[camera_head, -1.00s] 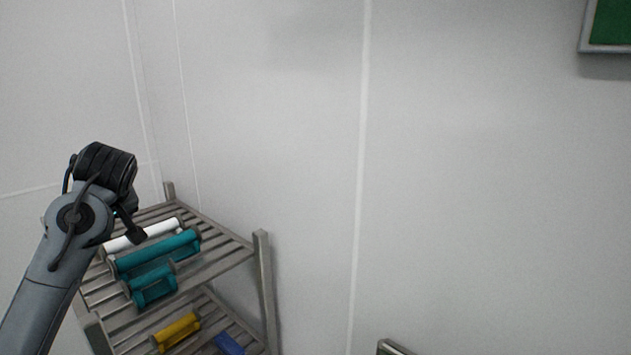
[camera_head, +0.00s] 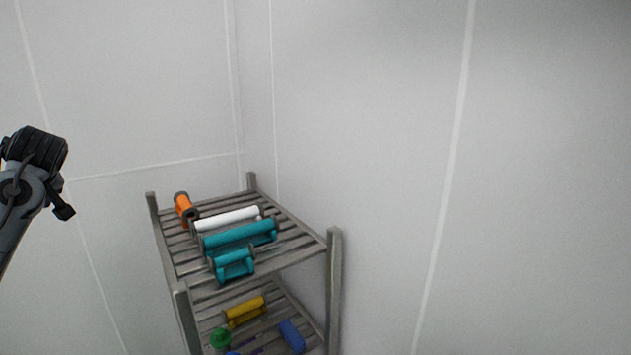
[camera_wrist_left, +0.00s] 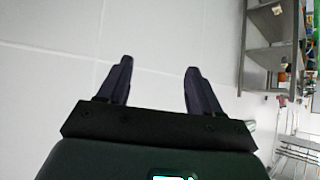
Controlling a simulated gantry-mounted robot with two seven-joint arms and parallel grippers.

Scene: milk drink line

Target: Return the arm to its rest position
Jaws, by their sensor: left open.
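My left arm comes in at the left edge of the head view, raised in front of the wall. A dark wrist part shows there, and the gripper's fingers cannot be made out in that view. In the left wrist view my left gripper (camera_wrist_left: 157,82) is open, with its two dark fingers apart and nothing between them. Only wall shows behind the fingers. My right gripper is in neither view.
A slatted metal rack (camera_head: 335,290) stands in the corner, holding an orange item (camera_head: 184,207), a white roll (camera_head: 228,219), teal items (camera_head: 240,236), and yellow (camera_head: 244,308) and blue (camera_head: 292,336) ones lower. In the wrist view, metal shelving (camera_wrist_left: 262,62) stands right.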

